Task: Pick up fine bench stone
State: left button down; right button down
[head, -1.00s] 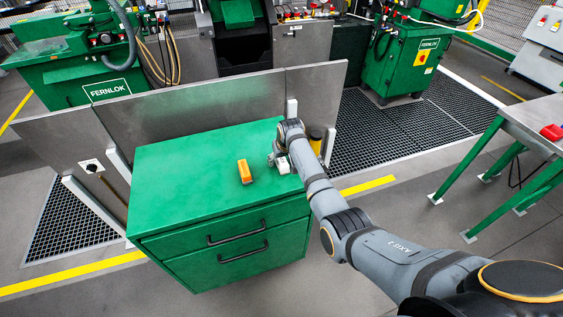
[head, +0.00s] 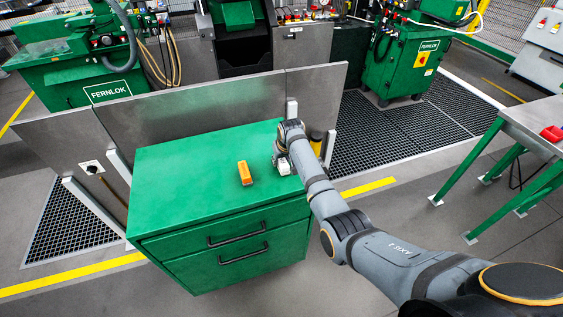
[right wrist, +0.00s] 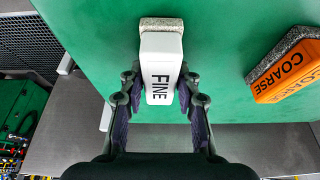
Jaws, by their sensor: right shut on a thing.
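The fine bench stone (right wrist: 161,68) has a white holder marked FINE and a grey gritty edge. In the right wrist view it sits between the two fingers of my right gripper (right wrist: 160,84), which is shut on its sides. In the head view the white stone (head: 284,168) shows at the right part of the green cabinet top (head: 190,185), under the end of my right arm. I cannot tell whether it touches the top or is slightly lifted. My left gripper is not in view.
An orange coarse stone (head: 244,172) lies on the cabinet top to the left of the fine stone; it also shows in the right wrist view (right wrist: 288,72). A grey metal panel (head: 200,105) stands behind the cabinet. The left part of the top is clear.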

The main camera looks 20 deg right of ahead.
notch_tip(320, 180, up, 3)
jog(key=shift+w+f+b, duration=0.1)
jog(key=shift+f+b, duration=0.05)
jog(key=shift+b, duration=0.4)
jog(key=s+d+r+b, duration=0.1)
jog(key=s+d+r, duration=0.7)
jog(key=s+r, duration=0.2)
jog(key=shift+s+b, duration=0.35)
jog(key=shift+s, duration=0.5)
